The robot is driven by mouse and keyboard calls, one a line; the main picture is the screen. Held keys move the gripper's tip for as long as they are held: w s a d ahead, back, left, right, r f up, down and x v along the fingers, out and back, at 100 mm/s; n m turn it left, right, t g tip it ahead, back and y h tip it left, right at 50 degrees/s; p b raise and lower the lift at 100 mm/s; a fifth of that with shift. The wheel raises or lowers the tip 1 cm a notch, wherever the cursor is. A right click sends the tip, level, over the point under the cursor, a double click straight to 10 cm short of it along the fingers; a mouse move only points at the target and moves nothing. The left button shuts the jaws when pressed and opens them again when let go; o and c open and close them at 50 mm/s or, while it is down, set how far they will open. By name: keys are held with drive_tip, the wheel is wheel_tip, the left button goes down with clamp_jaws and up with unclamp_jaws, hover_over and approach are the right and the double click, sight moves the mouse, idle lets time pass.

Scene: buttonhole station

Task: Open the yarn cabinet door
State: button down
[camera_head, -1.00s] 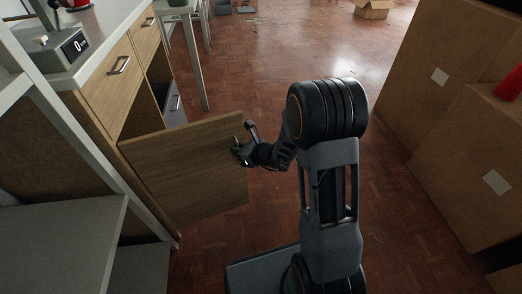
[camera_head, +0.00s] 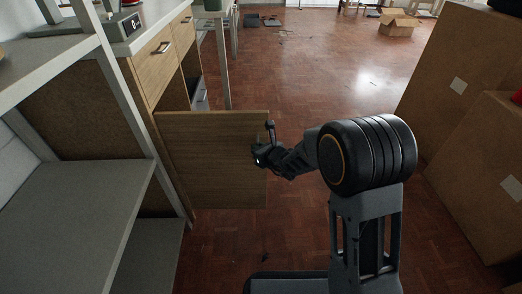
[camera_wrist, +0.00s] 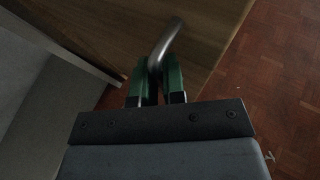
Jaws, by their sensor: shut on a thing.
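The yarn cabinet door (camera_head: 215,165) is a light wooden panel, swung well out from the cabinet (camera_head: 152,75) with its hinge side at the left. My gripper (camera_head: 261,155) is at the door's free right edge in the head view. In the wrist view, my gripper's green fingers (camera_wrist: 160,80) are shut on the metal door handle (camera_wrist: 165,42), a curved bar near the edge of the door panel (camera_wrist: 190,25). The handle is mostly hidden by my gripper in the head view. The inside of the cabinet is largely hidden behind the door.
A grey shelf unit (camera_head: 85,225) stands at the left, close to the door's hinge side. Large cardboard boxes (camera_head: 480,160) line the right. Brown tiled floor (camera_head: 300,95) lies clear between them. A small open box (camera_head: 397,24) sits far back.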

drive_tip(key=shift+a+r, duration=0.1)
drive_tip(key=shift+a, duration=0.15)
drive_tip(key=c, duration=1.4)
unclamp_jaws()
drive_tip(key=shift+a, duration=0.1)
drive_tip(key=shift+o, duration=0.8)
drive_tip(key=shift+d, duration=0.3)
drive_tip(key=p+v, duration=0.4)
drive_tip(key=v, duration=0.9)
drive_tip(key=shift+s+d+p, duration=0.25)
drive_tip(key=shift+s+p, duration=0.05)
